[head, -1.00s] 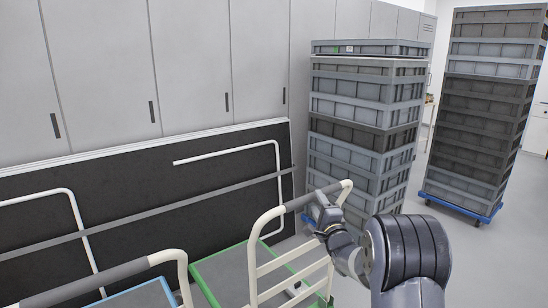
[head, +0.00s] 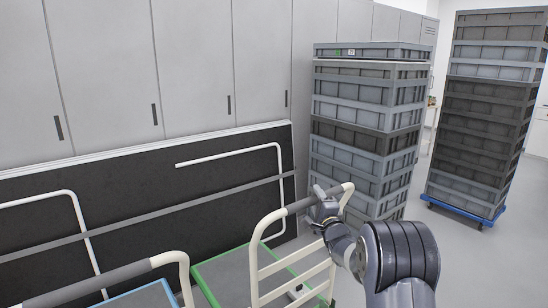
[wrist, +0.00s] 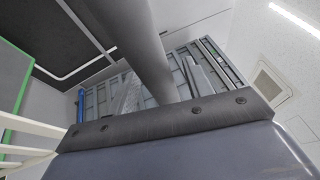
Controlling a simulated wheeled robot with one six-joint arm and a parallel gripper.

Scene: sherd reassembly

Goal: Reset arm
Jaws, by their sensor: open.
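My gripper (head: 323,203) is open at the end of my dark grey arm, at the handle of the green-edged cart (head: 209,284). In the head view it overlaps the grey grip of the cream handle (head: 271,217). I cannot tell whether its fingers are around the bar or only beside it. In the wrist view a thick grey bar (wrist: 143,45) runs close in front of the camera, and pale finger shapes show on either side of it. No separate object shows in the gripper.
A blue-edged cart (head: 150,297) stands at the lower left. Stacked grey crates (head: 361,157) stand behind the gripper, with a taller stack (head: 479,115) on a blue dolly (head: 462,212) farther right. Grey lockers (head: 190,70) and a black panel (head: 130,200) line the back. Floor at right is clear.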

